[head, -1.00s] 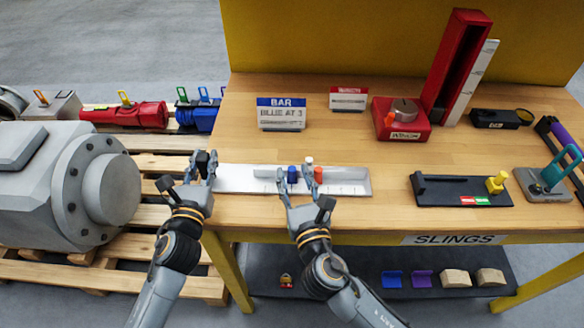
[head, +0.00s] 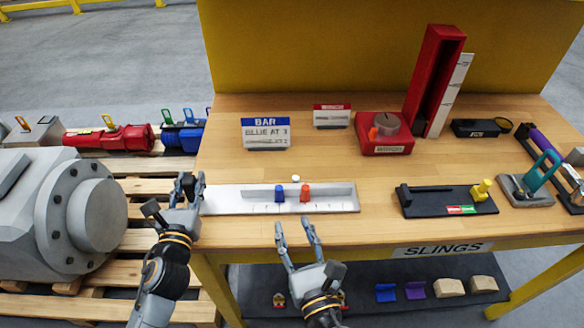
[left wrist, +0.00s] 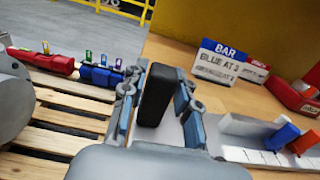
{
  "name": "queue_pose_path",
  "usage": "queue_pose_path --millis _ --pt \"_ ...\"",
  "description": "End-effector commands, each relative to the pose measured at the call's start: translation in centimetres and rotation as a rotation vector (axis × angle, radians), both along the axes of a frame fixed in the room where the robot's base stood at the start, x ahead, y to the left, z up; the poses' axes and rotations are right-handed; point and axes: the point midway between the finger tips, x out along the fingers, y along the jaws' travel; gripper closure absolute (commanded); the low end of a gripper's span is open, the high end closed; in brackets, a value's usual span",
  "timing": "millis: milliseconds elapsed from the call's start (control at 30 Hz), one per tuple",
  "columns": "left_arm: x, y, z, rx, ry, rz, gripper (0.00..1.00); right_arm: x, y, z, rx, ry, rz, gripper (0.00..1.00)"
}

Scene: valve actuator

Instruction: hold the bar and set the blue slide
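The white bar (head: 235,203) lies along the table's front left edge, with a raised back wall. The blue slide (head: 280,194) and orange slide (head: 305,192) stand on it side by side, blue on the left. They also show at the right in the left wrist view, blue (left wrist: 283,136) and orange (left wrist: 304,141). My left gripper (head: 189,186) is at the bar's left end, its fingers closed about an upright black block (left wrist: 158,95). My right gripper (head: 295,232) is open and empty, in front of the bar below the slides.
A sign (head: 265,133) headed BAR reads "BLUE AT 3"; its lower line is too small to read. A small white peg (head: 296,179) shows behind the slides. A red base with a grey dial (head: 384,134) and a black tray (head: 447,201) stand to the right. Table between is clear.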

Motion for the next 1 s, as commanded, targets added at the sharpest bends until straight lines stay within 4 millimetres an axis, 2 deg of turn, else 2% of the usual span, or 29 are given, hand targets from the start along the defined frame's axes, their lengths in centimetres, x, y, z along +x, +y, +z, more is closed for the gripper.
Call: queue_pose_path --millis 33,67,467,567,800,1000 --pt "0.0 0.0 0.1 0.0 -0.001 0.0 0.55 0.0 0.0 0.0 0.0 0.0 0.0 0.6" --pt "0.0 0.0 0.0 0.0 -0.001 0.0 0.49 0.0 0.0 0.0 0.0 0.0 0.0 0.6" --pt "-0.5 0.0 -0.2 0.002 0.004 0.001 0.49 0.0 0.0 0.0 0.0 0.0 0.0 0.6" --pt "-1.7 0.0 -0.2 0.003 0.004 0.001 0.49 0.0 0.0 0.0 0.0 0.0 0.0 0.6" --pt "-6.5 0.0 -0.2 0.001 0.006 0.001 0.49 0.0 0.0 0.0 0.001 0.0 0.0 0.6" --pt "-9.9 0.0 -0.2 -0.002 0.004 0.003 0.49 0.0 0.0 0.0 0.001 0.0 0.0 0.6"
